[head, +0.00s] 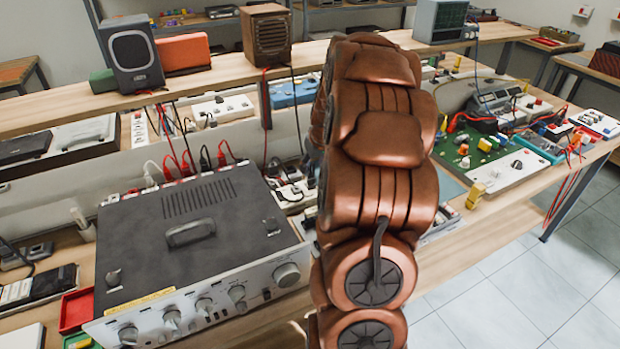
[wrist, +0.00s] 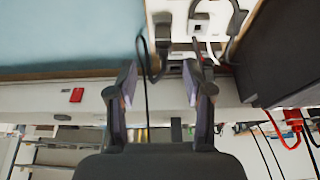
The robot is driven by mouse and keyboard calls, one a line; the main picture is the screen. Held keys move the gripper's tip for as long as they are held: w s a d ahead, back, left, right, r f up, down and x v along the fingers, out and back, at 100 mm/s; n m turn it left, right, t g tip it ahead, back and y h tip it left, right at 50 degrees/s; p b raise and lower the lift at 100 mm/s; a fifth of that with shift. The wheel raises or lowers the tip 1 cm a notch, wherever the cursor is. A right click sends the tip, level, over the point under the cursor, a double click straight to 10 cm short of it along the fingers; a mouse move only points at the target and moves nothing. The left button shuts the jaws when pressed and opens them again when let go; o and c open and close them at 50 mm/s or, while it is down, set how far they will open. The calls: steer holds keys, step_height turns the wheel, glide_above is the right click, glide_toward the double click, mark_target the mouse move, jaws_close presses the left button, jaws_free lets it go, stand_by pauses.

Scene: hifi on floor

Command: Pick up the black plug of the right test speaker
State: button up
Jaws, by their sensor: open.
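The brown wooden speaker (head: 267,34) stands on the shelf, right of a grey speaker (head: 131,53). A red and a black cable hang from it. Black plugs (head: 205,159) and red plugs stand at the amplifier's back edge; I cannot tell which black plug is the right speaker's. My gripper (wrist: 163,88) shows in the wrist view, open, with nothing seen between its fingers except a thin black cable passing behind. Beyond its fingertips are a white power strip (wrist: 198,22) and dark plugs or cables. In the head view my arm hides the gripper.
The grey amplifier (head: 200,240) fills the bench's left side; its dark side (wrist: 278,50) is right of my gripper in the wrist view. A blue mat (wrist: 70,38) lies left. Red cables (wrist: 283,128) hang at right. A green circuit board (head: 478,150) stands right of my arm.

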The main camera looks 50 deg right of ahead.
mark_target(311, 174)
steer(key=f+p, duration=0.1)
steer(key=f, duration=0.2)
steer(key=shift+w+a+f+p, duration=0.15)
steer(key=shift+w+p, duration=0.2)
steer(key=shift+x, duration=0.8)
jaws_close()
